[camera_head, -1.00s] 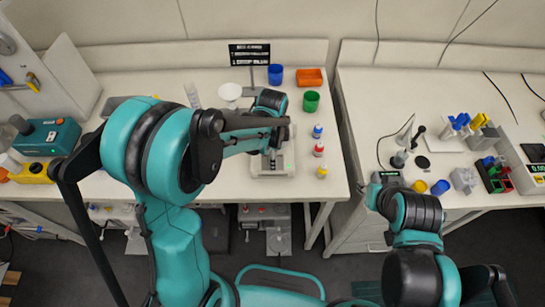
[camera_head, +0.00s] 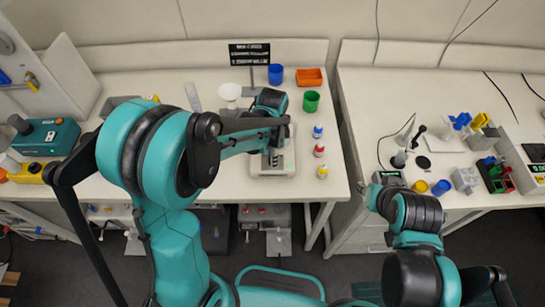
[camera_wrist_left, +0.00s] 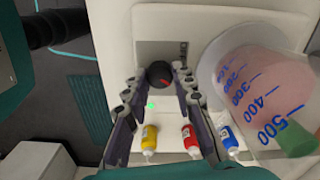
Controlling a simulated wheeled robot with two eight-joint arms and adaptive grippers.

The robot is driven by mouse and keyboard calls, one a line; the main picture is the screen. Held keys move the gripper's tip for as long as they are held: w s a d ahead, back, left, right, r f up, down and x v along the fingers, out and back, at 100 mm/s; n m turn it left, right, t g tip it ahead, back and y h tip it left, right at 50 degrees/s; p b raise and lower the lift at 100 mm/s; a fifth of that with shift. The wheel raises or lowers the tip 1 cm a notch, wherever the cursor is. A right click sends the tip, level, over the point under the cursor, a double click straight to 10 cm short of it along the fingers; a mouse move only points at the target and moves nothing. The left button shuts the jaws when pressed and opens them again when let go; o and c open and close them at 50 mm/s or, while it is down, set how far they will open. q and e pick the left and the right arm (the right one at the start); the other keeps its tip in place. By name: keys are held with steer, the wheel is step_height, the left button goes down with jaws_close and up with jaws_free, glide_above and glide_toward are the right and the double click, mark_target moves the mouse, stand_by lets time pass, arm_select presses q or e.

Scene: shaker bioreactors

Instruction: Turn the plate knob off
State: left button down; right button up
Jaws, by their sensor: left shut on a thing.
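The plate knob (camera_wrist_left: 159,74) is a round black knob with a red mark, on the front of a white hot plate (camera_head: 286,169). In the left wrist view it sits between the fingertips of my left gripper (camera_wrist_left: 158,82), which is shut on it. In the head view my left gripper (camera_head: 272,158) reaches down at the front of the plate, and the knob is hidden there. My right arm is low at the right bench; its fingers do not show.
A graduated flask (camera_wrist_left: 255,95) with pinkish liquid stands close beside the left fingers. Yellow (camera_head: 322,172), red (camera_head: 319,151) and blue (camera_head: 317,132) bottles stand right of the plate. A green cup (camera_head: 311,101) and an orange tray (camera_head: 309,77) are behind.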

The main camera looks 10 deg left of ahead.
arm_select(q)
steer(key=n+b, duration=0.1)
steer(key=n, duration=0.3)
steer(key=shift+n, duration=0.3)
steer(key=n, duration=0.3)
steer(key=shift+n, duration=0.3)
steer(key=n, duration=0.3)
steer(key=shift+n+b, duration=0.3)
steer(key=shift+b, duration=0.1)
steer(key=shift+n, duration=1.7)
steer(key=c, duration=1.3)
jaws_free()
steer(key=shift+o, duration=0.2)
